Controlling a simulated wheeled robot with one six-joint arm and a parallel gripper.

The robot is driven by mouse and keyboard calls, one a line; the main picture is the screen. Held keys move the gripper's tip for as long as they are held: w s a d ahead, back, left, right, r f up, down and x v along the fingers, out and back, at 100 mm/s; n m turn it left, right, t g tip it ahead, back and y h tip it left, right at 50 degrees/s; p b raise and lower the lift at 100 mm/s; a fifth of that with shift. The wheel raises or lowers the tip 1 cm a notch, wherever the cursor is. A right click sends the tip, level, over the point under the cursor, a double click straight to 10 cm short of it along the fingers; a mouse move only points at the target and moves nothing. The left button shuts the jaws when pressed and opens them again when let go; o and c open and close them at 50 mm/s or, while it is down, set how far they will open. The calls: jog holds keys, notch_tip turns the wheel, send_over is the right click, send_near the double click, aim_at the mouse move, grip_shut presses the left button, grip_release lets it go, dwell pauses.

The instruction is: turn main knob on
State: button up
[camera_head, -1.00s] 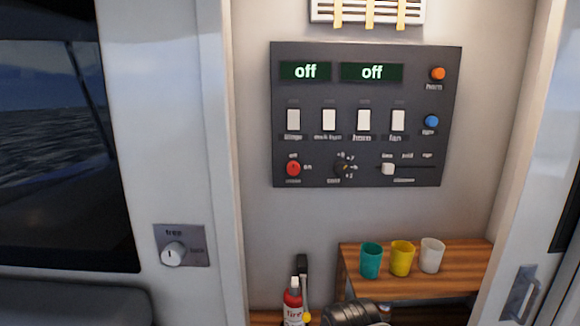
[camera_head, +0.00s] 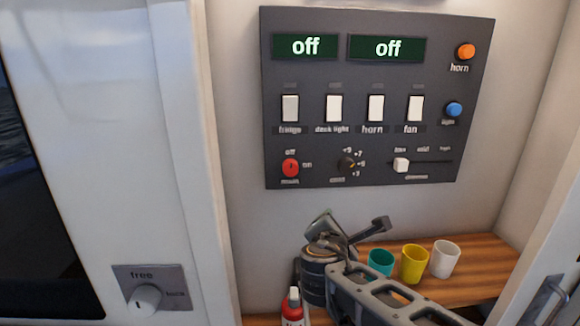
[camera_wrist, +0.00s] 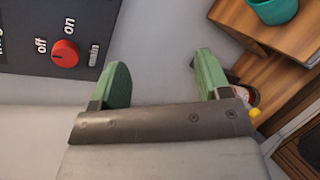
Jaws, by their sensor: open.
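The main knob (camera_head: 290,168) is a round red knob at the lower left of the dark control panel, with "off" above it and "on" to its right. It also shows at the upper left of the wrist view (camera_wrist: 65,52), turned sideways. Its exact pointer angle is too small to tell. My gripper (camera_head: 350,222) is below the panel, to the lower right of the knob. In the wrist view my gripper (camera_wrist: 162,68) has its two green fingers wide apart with nothing between them. The knob lies outside the left finger, untouched.
The panel (camera_head: 400,70) carries two displays reading "off", several white switches, a dial, a slider and two round buttons. Teal (camera_head: 380,262), yellow (camera_head: 414,264) and white (camera_head: 445,259) cups stand on a wooden shelf (camera_head: 480,268). A red bottle (camera_head: 292,308) stands below. A white free/lock knob (camera_head: 144,300) is at left.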

aim_at(291, 170)
jog(key=w+a+r+n+t+y, duration=0.2)
jog(key=a+r+n+t+y, duration=0.2)
jog(key=a+r+n, duration=0.45)
jog(key=shift+n, duration=0.95)
jog(key=w+p, duration=0.1)
jog(key=w, duration=0.3)
jog(key=w+p, duration=0.1)
jog(key=w, duration=0.4)
jog(key=w+f+p, duration=0.1)
jog(key=w, duration=0.3)
jog(key=shift+w+f, duration=0.1)
jog(key=shift+w, duration=0.3)
jog(key=shift+c, duration=0.3)
